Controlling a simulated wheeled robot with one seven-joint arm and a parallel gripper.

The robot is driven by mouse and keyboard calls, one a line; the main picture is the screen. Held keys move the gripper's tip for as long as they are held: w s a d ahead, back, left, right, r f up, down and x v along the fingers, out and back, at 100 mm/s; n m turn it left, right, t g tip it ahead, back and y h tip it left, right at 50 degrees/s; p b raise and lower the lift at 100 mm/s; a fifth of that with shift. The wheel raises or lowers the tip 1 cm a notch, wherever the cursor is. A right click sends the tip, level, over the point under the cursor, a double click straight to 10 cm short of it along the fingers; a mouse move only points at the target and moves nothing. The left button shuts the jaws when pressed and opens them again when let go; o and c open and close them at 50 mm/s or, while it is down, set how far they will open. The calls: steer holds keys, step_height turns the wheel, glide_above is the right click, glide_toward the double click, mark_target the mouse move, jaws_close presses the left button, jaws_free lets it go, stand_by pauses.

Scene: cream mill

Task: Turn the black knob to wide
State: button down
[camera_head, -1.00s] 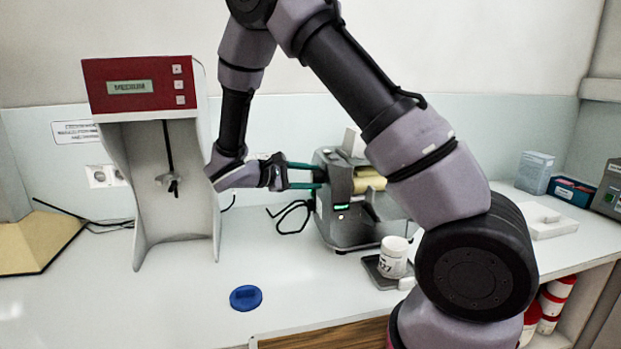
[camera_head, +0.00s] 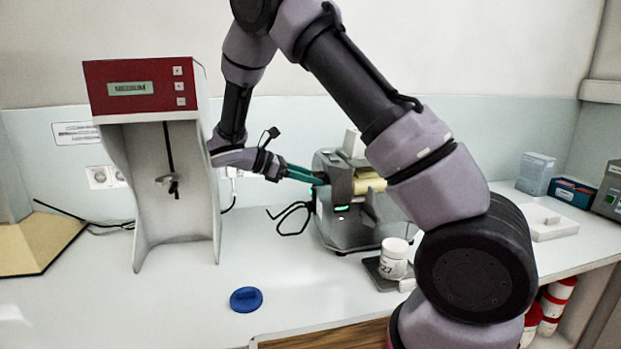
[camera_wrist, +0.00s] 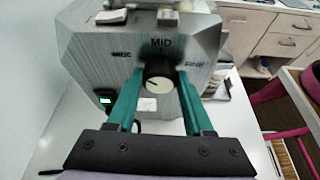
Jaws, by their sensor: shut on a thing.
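The black knob (camera_wrist: 159,74) with a pale round face sits on the grey side panel of the mill (camera_wrist: 85,55). The panel carries the labels MID (camera_wrist: 161,43) above the knob, a blurred one to its left that looks like WIDE (camera_wrist: 121,54), and one to its right that looks like FINE (camera_wrist: 195,64). I cannot tell which label the knob points to. My gripper (camera_wrist: 160,82) has its teal fingers shut on the knob, one on either side. In the head view my gripper (camera_head: 318,178) reaches the mill (camera_head: 345,225) from the left, and the knob is hidden.
A red-topped stirrer (camera_head: 140,85) stands left of the mill. A blue lid (camera_head: 246,299) lies on the bench in front. A white jar (camera_head: 394,258) stands on a dark plate before the mill. A black cable (camera_head: 292,217) loops at the mill's left.

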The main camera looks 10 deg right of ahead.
steer(key=shift+n+g, duration=0.3)
stand_by(0.5)
steer(key=shift+c, duration=1.4)
jaws_free()
steer(key=shift+r, duration=0.1)
step_height(320, 180, up, 10)
